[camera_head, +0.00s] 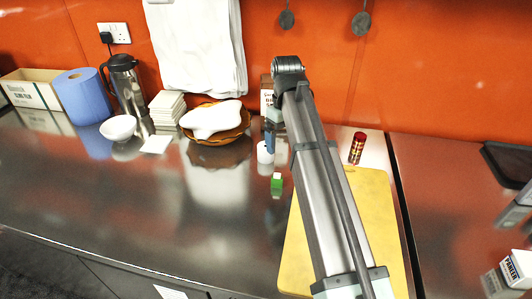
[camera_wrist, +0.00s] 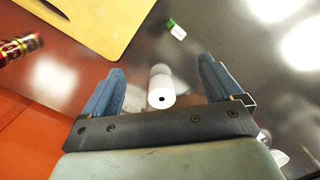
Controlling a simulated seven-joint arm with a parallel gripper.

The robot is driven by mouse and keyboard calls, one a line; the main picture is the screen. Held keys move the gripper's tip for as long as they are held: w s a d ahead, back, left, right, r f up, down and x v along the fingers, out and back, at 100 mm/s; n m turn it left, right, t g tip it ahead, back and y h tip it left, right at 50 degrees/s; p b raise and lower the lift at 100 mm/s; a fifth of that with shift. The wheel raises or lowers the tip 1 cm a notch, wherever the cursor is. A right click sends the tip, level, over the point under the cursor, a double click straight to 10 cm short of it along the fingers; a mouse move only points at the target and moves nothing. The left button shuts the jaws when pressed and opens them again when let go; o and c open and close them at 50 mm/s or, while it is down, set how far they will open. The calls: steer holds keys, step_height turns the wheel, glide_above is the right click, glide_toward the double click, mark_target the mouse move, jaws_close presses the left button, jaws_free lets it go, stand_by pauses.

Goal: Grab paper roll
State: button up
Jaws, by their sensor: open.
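A small white paper roll (camera_head: 265,152) stands on the steel counter below my gripper in the head view. My gripper (camera_wrist: 161,72) is open, with a visible gap on each side of the roll. In the head view my gripper (camera_head: 270,138) is seen side-on, and its fingers partly overlap the roll's top. A large blue paper roll (camera_head: 82,97) stands far left on the counter.
A green and white block (camera_head: 277,181) lies in front of the roll. A yellow board (camera_head: 375,215) is to the right, with a red-capped jar (camera_head: 357,147) behind it. A bowl with white cloth (camera_head: 214,121) stands to the left. The orange wall is close behind.

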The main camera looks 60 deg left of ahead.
steer(key=w+a+r+m, duration=0.1)
steer(key=a+m, duration=1)
steer(key=m, duration=0.7)
steer(key=shift+y, duration=0.4)
step_height(320, 180, down, 9)
steer(key=shift+r, duration=0.2)
steer(key=shift+s+d+f, duration=0.1)
steer(key=shift+f, duration=1.2)
steer(key=shift+s+d+f, duration=0.1)
steer(key=shift+f, duration=1.2)
steer(key=c, duration=1.2)
